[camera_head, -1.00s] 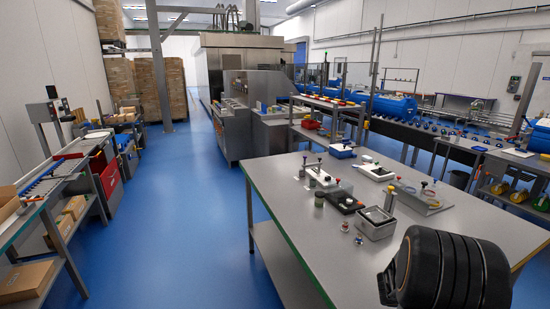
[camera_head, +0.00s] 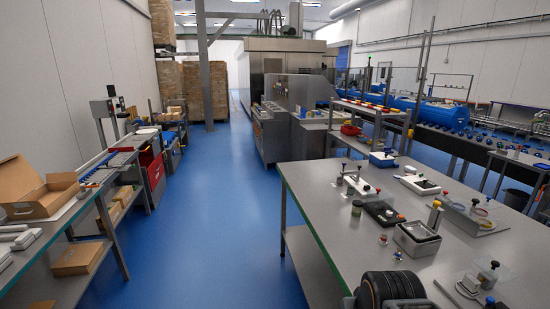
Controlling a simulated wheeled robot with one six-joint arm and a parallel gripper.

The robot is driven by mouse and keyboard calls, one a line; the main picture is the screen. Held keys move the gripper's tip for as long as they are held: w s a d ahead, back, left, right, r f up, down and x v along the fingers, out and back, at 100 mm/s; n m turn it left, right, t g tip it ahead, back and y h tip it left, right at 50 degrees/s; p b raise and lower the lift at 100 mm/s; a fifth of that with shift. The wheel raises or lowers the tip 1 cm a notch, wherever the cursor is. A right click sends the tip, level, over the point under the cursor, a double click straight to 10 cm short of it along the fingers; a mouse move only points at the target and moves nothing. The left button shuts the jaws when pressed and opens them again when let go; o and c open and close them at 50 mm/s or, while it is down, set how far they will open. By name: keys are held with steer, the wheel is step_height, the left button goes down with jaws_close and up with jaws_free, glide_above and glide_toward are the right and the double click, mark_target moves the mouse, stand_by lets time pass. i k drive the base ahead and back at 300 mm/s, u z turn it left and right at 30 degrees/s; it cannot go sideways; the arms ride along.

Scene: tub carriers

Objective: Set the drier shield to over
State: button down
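I cannot tell for sure which thing is the drier shield. A large stainless steel machine (camera_head: 285,63) stands at the back centre, with a lower steel cabinet (camera_head: 290,105) in front of it. On the grey table at right, a small fixture with a clear plate (camera_head: 490,272) and a black knob stands near the front. Another fixture with a clear upright plate (camera_head: 462,210) stands behind it. A black ribbed part of my arm shows at the bottom edge. My gripper is not in view.
The grey table (camera_head: 340,235) fills the right foreground and holds a metal tray (camera_head: 417,238), a black tray (camera_head: 382,213) and small fixtures. At left is a bench with an open cardboard box (camera_head: 42,190). The blue floor (camera_head: 205,210) between them is clear.

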mark_target(494, 264)
steer(key=z, duration=1.6)
steer(key=k, duration=0.65)
steer(key=z, duration=0.8)
steer(key=i, duration=1.8)
steer(key=u, duration=0.75)
